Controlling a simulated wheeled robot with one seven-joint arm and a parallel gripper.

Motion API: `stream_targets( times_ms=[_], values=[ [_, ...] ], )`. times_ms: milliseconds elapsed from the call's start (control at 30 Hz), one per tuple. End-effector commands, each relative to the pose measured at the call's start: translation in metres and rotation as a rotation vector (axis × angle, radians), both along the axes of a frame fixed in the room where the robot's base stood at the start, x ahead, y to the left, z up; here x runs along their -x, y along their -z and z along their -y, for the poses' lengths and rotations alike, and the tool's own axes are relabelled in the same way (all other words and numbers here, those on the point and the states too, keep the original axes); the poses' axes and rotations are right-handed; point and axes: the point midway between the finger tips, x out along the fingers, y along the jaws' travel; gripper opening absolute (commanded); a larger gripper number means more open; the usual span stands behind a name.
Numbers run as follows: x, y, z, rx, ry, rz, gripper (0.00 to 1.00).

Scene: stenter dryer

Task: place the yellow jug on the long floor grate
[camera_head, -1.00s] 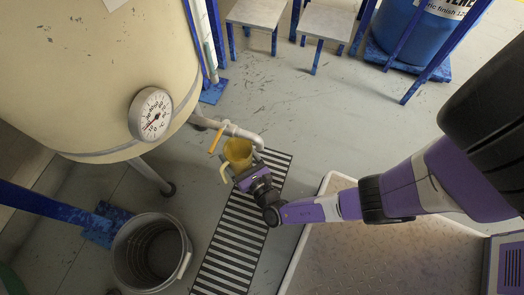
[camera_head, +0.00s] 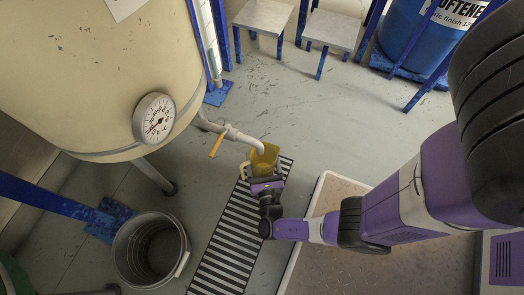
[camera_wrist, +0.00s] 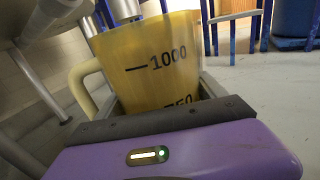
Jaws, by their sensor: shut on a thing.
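The yellow jug (camera_head: 264,160) is in my gripper (camera_head: 265,177), near the far end of the long floor grate (camera_head: 232,238). The grate is a striped strip running from the bottom of the head view up to the jug. In the wrist view the jug (camera_wrist: 155,65) stands roughly upright between the jaws, with "1000" marked on its side and its handle at the left. My gripper (camera_wrist: 155,105) is shut on its body. The jug's base is hidden, so I cannot tell whether it touches the grate.
A white pipe (camera_head: 228,132) with an orange lever (camera_head: 216,145) ends right beside the jug. A grey bucket (camera_head: 150,250) stands left of the grate. A cream tank (camera_head: 80,70) with a dial (camera_head: 154,118) is at the upper left. A rimmed platform (camera_head: 312,200) lies right of the grate.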

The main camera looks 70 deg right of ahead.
Motion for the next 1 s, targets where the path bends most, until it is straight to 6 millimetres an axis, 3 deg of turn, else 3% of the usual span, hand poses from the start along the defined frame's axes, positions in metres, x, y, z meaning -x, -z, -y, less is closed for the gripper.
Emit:
stream_targets(
  times_ms=[100,233,567,800,1000],
  values=[
    [-0.001,0.027,0.000,0.001,0.000,0.000,0.20],
    [-0.001,0.046,0.000,0.002,-0.001,0.000,0.20],
    [-0.001,0.063,0.000,0.001,-0.001,0.001,0.20],
    [-0.001,0.091,0.000,0.001,-0.002,0.001,0.20],
    [-0.001,0.092,0.000,0.001,-0.002,0.001,0.20]
  ],
)
